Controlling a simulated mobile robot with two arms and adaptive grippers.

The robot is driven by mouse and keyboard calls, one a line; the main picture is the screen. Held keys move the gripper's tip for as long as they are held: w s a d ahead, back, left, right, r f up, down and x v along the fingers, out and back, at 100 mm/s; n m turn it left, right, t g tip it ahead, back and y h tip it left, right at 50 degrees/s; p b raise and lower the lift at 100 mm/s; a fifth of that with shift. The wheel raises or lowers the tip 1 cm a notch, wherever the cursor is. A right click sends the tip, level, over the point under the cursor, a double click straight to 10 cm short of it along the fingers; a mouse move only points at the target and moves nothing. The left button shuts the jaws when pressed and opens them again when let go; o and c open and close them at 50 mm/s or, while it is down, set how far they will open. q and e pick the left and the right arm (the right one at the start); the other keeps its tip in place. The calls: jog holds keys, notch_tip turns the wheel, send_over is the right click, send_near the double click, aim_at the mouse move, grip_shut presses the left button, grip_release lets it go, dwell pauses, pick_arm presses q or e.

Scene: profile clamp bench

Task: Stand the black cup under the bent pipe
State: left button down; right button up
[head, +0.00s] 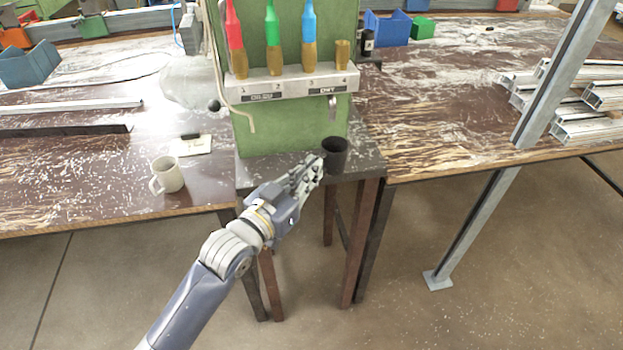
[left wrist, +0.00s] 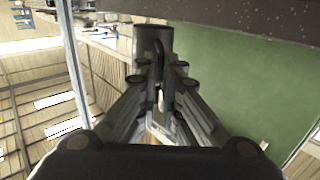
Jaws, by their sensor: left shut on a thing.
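The black cup (head: 335,154) is upright at the front right of the dark stand top, in front of the green panel. I cannot tell whether its base touches the top. My left gripper (head: 316,168) is shut on the cup from the front left. The left wrist view shows the cup (left wrist: 152,42) at the fingertips of the left gripper (left wrist: 156,68). A short grey bent pipe (head: 332,108) hangs under the panel's ledge. In the head view it appears above the cup, and the depth between them is unclear. My right gripper is not in view.
The green panel (head: 290,130) carries red, green and blue bottle-like pieces above a labelled ledge (head: 290,86). A white mug (head: 166,175) stands on the left bench. Metal profiles (head: 590,125) lie on the right bench near a slanted post (head: 545,95). The stand's top (head: 365,165) is narrow.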

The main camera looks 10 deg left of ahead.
pick_arm(q)
jog(key=shift+w+a+f, duration=0.1)
jog(key=shift+w+a, duration=0.15)
jog(key=shift+w, duration=0.6)
jog(key=shift+w+a, duration=0.25)
jog(key=shift+w, duration=0.6)
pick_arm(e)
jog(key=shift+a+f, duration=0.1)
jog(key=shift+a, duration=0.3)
pick_arm(q)
jog(key=shift+s+p, duration=0.1)
jog(key=shift+p, duration=0.25)
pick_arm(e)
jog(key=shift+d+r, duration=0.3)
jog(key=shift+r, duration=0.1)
pick_arm(q)
jog(key=shift+f, duration=0.3)
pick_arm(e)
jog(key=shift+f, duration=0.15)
pick_arm(q)
jog(key=c, duration=1.7)
grip_release()
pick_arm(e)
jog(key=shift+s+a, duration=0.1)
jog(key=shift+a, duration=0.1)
